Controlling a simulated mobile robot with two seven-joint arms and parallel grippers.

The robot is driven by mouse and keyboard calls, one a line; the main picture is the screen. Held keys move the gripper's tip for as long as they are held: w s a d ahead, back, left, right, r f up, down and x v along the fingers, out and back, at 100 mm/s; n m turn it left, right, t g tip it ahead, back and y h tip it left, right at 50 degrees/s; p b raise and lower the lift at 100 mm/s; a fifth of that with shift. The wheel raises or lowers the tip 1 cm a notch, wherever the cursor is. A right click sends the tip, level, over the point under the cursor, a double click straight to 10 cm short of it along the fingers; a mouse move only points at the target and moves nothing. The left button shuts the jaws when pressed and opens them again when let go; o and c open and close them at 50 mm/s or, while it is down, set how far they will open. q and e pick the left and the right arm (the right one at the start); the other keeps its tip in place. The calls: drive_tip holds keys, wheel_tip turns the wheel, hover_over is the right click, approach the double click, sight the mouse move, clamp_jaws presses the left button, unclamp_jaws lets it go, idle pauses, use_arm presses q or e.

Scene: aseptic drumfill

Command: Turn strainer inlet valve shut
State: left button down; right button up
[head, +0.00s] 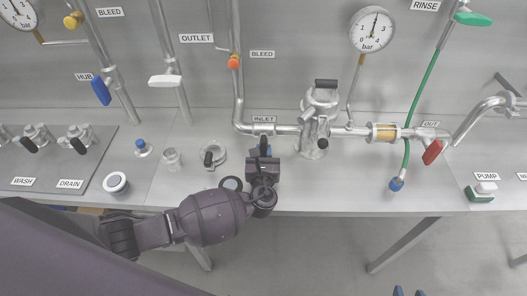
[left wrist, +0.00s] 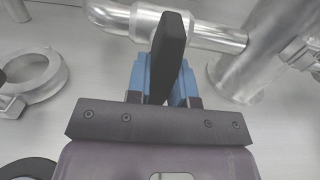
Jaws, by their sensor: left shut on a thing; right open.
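My left gripper (head: 264,152) is shut on this handle. In the left wrist view its blue fingers (left wrist: 165,82) stand on both sides of the handle. The valve's body is mostly hidden behind handle and gripper. Two blue fingertips of my right gripper (head: 409,292) show apart at the bottom edge, away from the bench.
A gauge (head: 372,30), a sight glass (head: 384,132) and a red-handled OUT valve (head: 432,152) are to the right. The bench front (head: 340,195) is clear.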

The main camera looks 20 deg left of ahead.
idle(0.4)
use_arm(q)
drive_tip(key=c, duration=1)
unclamp_jaws()
drive_tip(key=b+v, duration=0.1)
drive_tip(key=v, duration=1)
